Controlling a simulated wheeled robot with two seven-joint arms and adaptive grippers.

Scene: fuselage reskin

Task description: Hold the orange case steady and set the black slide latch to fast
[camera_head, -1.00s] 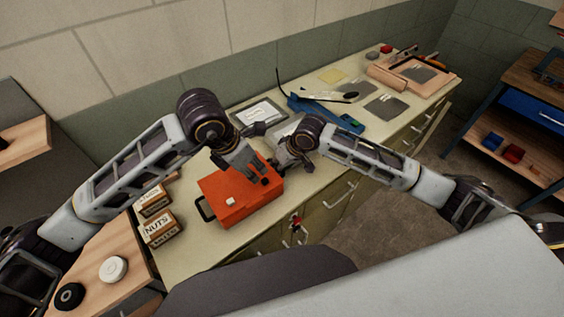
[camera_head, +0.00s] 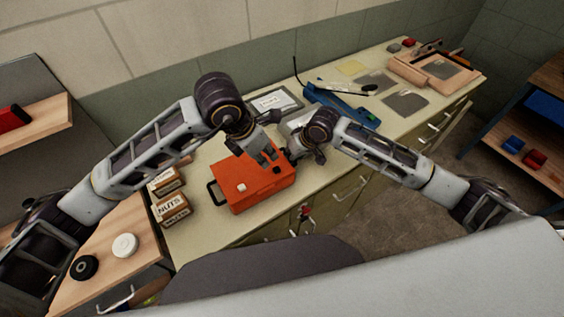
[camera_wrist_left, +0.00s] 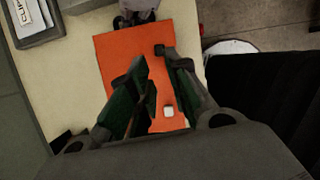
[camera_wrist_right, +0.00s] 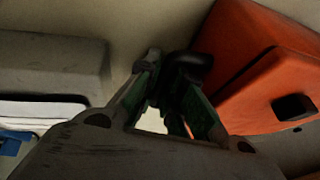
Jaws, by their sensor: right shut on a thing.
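The orange case (camera_head: 250,190) lies on the bench with a black handle (camera_head: 212,193) on its left side. The black slide latch (camera_head: 277,170) appears as a small dark block near the case's right end; it also shows in the left wrist view (camera_wrist_left: 159,49). Its setting cannot be read. My left gripper (camera_head: 268,158) is above the case, near the latch; its fingers (camera_wrist_left: 156,65) are apart and empty. My right gripper (camera_head: 297,156) is at the case's right end, shut on what looks like a dark handle there (camera_wrist_right: 190,62), largely hidden by the fingers.
Small labelled boxes (camera_head: 172,208) stand left of the case. A framed tray (camera_head: 275,103) and a blue tool (camera_head: 340,108) lie behind the grippers. Grey sheets (camera_head: 405,103) and a wooden tray (camera_head: 440,68) are farther right.

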